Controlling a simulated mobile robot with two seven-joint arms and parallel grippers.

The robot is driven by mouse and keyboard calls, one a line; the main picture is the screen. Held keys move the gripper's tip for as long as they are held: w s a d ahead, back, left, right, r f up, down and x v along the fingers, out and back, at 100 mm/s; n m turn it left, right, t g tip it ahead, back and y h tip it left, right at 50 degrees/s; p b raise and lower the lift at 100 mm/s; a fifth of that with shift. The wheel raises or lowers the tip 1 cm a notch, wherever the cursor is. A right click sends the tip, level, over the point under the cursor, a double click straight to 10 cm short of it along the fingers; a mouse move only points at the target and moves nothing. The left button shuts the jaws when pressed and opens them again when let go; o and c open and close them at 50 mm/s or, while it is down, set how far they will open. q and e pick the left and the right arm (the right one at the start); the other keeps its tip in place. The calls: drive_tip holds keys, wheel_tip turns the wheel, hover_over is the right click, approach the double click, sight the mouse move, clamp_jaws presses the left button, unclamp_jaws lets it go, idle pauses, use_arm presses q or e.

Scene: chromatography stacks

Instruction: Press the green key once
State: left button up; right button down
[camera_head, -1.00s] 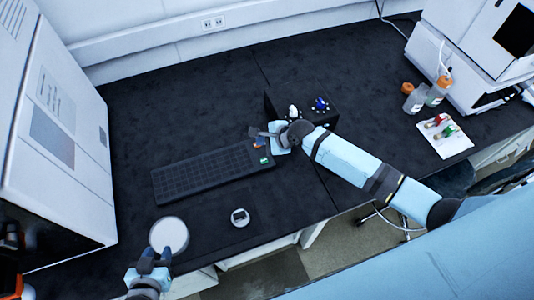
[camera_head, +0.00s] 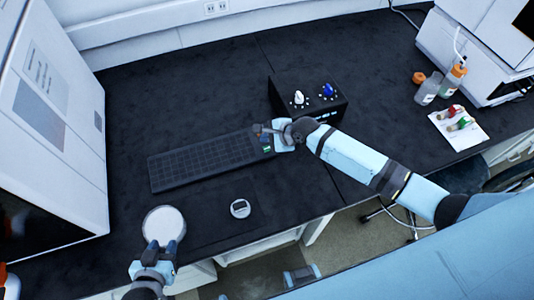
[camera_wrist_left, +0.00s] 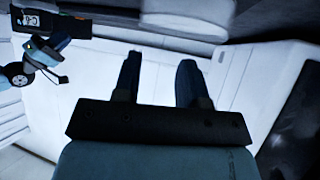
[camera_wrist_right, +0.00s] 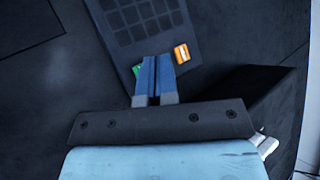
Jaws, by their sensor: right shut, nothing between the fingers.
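The green key (camera_wrist_right: 137,70) is at the end of a black keypad (camera_head: 200,163), close to an orange key (camera_wrist_right: 182,53). In the head view the green key (camera_head: 266,149) shows as a small patch beside my right gripper (camera_head: 261,131). My right gripper (camera_wrist_right: 156,60) is shut and empty. Its fingertips are over the keypad's end between the green and orange keys, and they partly hide the green key. I cannot tell whether they touch the keypad. My left gripper (camera_head: 163,245) is open near the bench's front edge, its fingers (camera_wrist_left: 158,68) apart with nothing between them.
A pale round disc (camera_head: 164,224) is just beyond my left fingertips. A black box with knobs (camera_head: 318,112) stands behind my right gripper. A small round device (camera_head: 240,208) lies in front of the keypad. Bottles (camera_head: 428,88) and a white sheet (camera_head: 466,138) are at the right.

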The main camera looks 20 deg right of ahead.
sight(267, 150)
use_arm(q)
drive_tip(key=shift+d+f, duration=0.1)
drive_tip(key=shift+f, duration=0.4)
use_arm(e)
drive_tip(key=shift+f, duration=0.85)
use_arm(q)
drive_tip(key=shift+s+f, duration=0.1)
use_arm(e)
drive_tip(key=shift+f, duration=0.6)
use_arm(q)
drive_tip(key=shift+a+f, duration=0.15)
drive_tip(key=shift+a, duration=0.05)
drive_tip(key=shift+s, duration=0.1)
use_arm(e)
drive_tip(key=shift+f, duration=0.2)
drive_tip(key=shift+f, duration=0.2)
